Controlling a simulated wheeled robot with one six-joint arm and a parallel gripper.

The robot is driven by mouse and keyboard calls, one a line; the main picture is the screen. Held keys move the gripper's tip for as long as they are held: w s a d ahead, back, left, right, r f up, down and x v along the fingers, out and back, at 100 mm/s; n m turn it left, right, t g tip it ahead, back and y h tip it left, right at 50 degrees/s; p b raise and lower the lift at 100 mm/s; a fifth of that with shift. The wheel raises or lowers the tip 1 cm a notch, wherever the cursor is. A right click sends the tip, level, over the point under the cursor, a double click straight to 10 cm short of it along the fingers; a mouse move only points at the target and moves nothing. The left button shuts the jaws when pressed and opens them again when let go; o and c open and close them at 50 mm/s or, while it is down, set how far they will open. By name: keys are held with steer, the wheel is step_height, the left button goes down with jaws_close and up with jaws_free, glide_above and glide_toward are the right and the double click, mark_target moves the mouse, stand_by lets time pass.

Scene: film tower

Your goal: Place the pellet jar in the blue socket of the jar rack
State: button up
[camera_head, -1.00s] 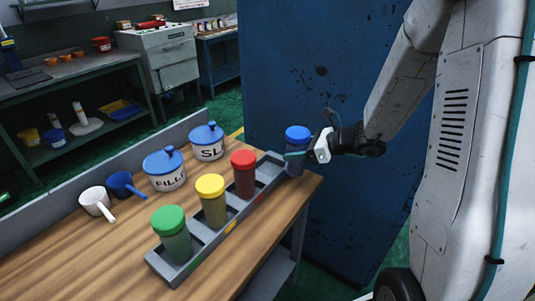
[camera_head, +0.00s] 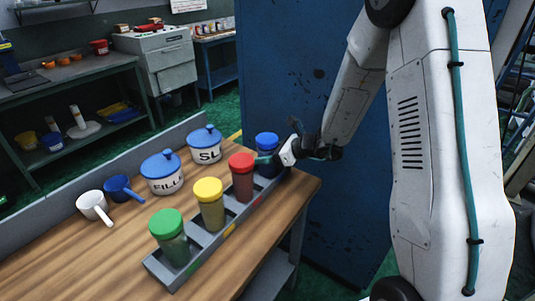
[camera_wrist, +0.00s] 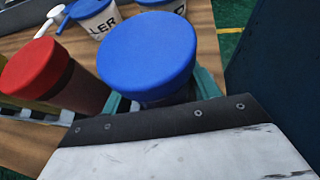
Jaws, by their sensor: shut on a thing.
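The blue-lidded jar (camera_head: 267,143) is at the far right end of the grey jar rack (camera_head: 190,259), beside the red-lidded jar (camera_head: 242,176). My gripper (camera_head: 275,157) is shut around the blue-lidded jar from the right. The wrist view shows its blue lid (camera_wrist: 146,55) large, with the teal fingers on either side below the lid. The jar looks upright. Its base is hidden by the red jar and the rack, so I cannot tell how deep it sits. The yellow-lidded jar (camera_head: 209,203) and the green-lidded jar (camera_head: 171,236) stand in the rack's other sockets.
A blue cabinet (camera_head: 330,210) stands behind my arm. The table's front left is clear.

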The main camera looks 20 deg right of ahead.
steer(key=shift+f, duration=0.1)
steer(key=o, duration=1.2)
